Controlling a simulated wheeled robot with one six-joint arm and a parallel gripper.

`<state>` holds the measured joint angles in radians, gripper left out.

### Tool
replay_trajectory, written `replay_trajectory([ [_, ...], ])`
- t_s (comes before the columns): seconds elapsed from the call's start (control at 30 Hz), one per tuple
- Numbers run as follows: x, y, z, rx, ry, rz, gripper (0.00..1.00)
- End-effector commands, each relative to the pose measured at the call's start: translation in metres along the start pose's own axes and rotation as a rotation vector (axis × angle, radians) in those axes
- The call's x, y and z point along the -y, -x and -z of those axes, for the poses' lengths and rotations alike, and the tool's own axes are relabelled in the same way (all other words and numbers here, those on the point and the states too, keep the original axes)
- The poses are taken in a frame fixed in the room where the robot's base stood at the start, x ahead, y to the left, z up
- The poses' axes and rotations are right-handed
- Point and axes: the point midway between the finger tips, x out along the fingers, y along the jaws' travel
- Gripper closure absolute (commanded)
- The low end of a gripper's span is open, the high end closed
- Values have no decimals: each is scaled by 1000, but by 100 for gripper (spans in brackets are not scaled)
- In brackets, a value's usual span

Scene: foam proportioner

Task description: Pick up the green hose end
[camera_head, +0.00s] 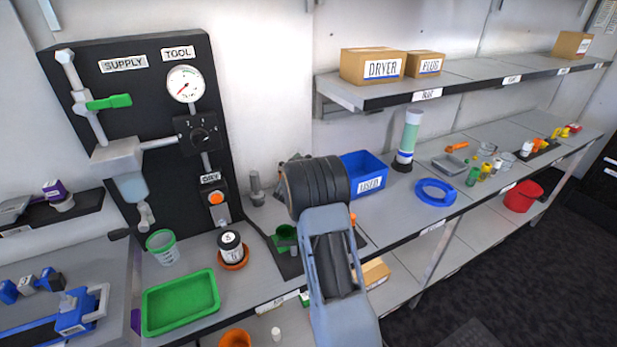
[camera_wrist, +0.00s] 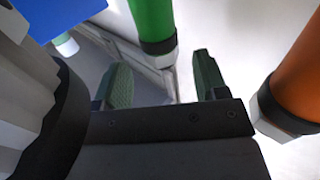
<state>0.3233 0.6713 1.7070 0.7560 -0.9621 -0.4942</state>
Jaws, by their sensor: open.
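In the wrist view, the green hose end (camera_wrist: 152,22) is a green cylinder with a dark band and a pale grey tip. It hangs in from the top edge, and its tip shows between the two fingers in the picture. My gripper (camera_wrist: 161,65) is open, with one green-grey finger on each side and nothing clasped. I cannot tell how far the hose tip is from the fingers. In the head view my arm hides the gripper. Some green (camera_head: 286,236) shows beside my arm there, but I cannot tell whether it is the hose end.
An orange hose end (camera_wrist: 298,88) is close on the right in the wrist view. A grey ribbed part (camera_wrist: 28,85) fills the left side. In the head view a blue bin (camera_head: 366,170) stands behind my arm, and a green tray (camera_head: 180,303) lies at the left front.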

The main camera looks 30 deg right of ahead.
Motion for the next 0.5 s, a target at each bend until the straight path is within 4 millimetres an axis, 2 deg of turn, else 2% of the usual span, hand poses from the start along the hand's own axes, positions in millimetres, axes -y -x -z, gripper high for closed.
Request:
replay_trajectory([
  [0.23,3,-33,2,-1,0,-2,34],
  [0.5,3,-45,2,-1,0,0,34],
])
